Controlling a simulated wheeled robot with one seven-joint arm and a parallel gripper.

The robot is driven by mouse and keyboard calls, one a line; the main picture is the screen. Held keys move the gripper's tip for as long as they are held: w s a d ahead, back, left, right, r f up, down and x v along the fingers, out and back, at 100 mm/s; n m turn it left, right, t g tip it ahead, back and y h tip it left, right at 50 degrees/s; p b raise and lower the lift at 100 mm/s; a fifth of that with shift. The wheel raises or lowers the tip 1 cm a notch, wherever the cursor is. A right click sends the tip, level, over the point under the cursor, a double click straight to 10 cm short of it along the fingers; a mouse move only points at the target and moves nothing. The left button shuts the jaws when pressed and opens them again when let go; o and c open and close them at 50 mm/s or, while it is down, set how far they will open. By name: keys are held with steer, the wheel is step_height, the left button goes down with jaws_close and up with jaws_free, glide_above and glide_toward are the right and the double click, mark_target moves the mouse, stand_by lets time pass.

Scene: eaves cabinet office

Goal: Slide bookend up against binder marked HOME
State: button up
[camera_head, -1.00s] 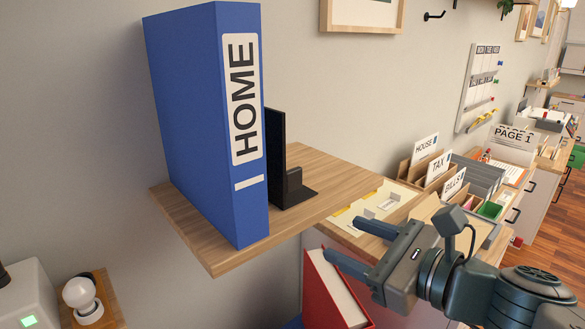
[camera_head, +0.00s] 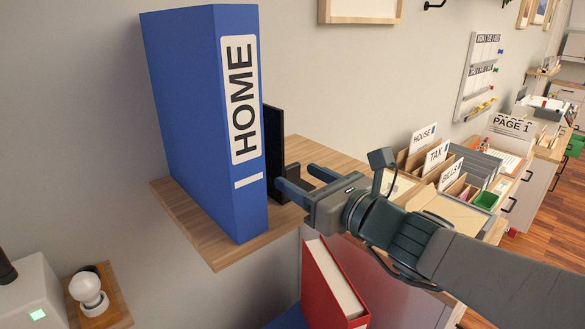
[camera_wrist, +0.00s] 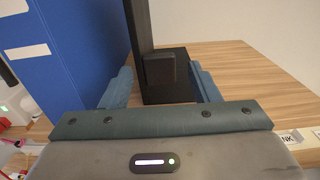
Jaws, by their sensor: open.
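The blue binder marked HOME (camera_head: 190,120) stands upright on a wooden shelf (camera_head: 222,255). The black bookend (camera_head: 273,150) stands just right of it, its foot pointing away from the binder; the binder partly hides it in the head view. In the wrist view the bookend (camera_wrist: 160,70) has an upright plate, a small block and a flat base. A gap between plate and binder (camera_wrist: 75,50) seems narrow; I cannot tell if they touch. My gripper (camera_head: 295,182) is open over the shelf. In the wrist view its fingers (camera_wrist: 160,90) lie either side of the bookend's base, the left one beside the binder.
Bare shelf lies right of the bookend. Below stand a red binder (camera_head: 335,290) and a lamp bulb (camera_head: 88,290) on a small wooden base. A desk with a sorter labelled HOUSE, TAX and BILLS (camera_head: 437,155) is at the right. The wall is behind the shelf.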

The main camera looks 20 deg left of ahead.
mark_target(288, 178)
steer(key=shift+x, duration=1.8)
steer(key=shift+c, duration=0.2)
jaws_close()
steer(key=shift+s+a+f+b, duration=0.15)
steer(key=shift+s+a+b, duration=0.1)
steer(key=shift+s+b, duration=0.35)
steer(key=shift+s+a+b, duration=0.35)
steer(key=shift+s+b, duration=0.05)
steer(key=shift+s, duration=0.2)
steer(key=shift+o, duration=0.2)
jaws_free()
